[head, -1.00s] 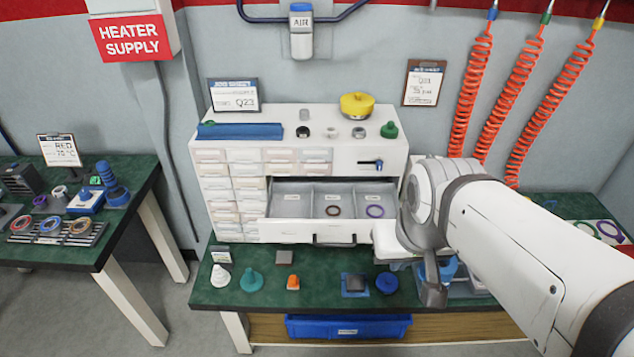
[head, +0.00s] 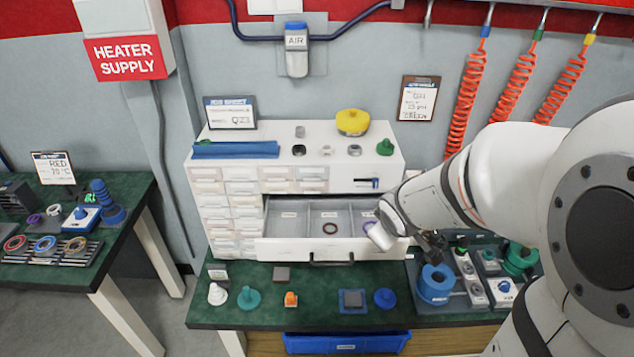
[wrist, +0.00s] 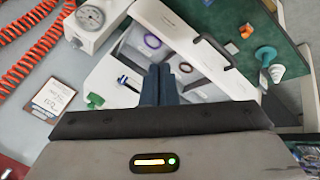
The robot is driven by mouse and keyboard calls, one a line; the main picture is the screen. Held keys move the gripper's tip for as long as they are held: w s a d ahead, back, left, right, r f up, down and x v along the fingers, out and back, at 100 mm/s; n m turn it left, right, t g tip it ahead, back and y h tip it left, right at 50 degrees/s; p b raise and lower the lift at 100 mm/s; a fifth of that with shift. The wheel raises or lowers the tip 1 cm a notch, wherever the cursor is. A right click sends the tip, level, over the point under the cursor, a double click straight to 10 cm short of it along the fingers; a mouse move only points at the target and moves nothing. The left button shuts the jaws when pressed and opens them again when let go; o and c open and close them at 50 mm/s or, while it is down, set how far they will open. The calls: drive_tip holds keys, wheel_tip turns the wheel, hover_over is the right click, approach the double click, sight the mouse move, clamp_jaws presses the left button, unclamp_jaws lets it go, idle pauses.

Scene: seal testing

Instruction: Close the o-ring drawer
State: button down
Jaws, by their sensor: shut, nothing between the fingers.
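The o-ring drawer (head: 285,249) is pulled out of the white cabinet (head: 283,171), with its grey compartments exposed. A dark brown ring (head: 330,228) lies in the middle compartment and a purple ring (head: 369,223) in the right one, partly covered by my arm. The dark handle (head: 332,260) is on the drawer front; it also shows in the wrist view (wrist: 214,51). My gripper (wrist: 161,70) is shut and empty, its dark fingers side by side across the view of the open drawer. Contact with the drawer cannot be told. In the head view my arm hides the fingertips.
A yellow part (head: 352,122), a green knob (head: 386,147) and a blue strip (head: 235,150) sit on the cabinet top. Small parts, including a blue knob (head: 385,298), stand on the green bench before the drawer.

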drive_tip(key=w+a+f+n+y, duration=0.2)
drive_tip(key=w+a+f+n, duration=0.1)
drive_tip(key=a+f+n, duration=0.15)
drive_tip(key=n+y+p, duration=0.1)
drive_tip(key=n+y, duration=0.3)
approach(318, 256)
drive_tip(key=b+x, duration=0.1)
drive_tip(key=x, duration=0.4)
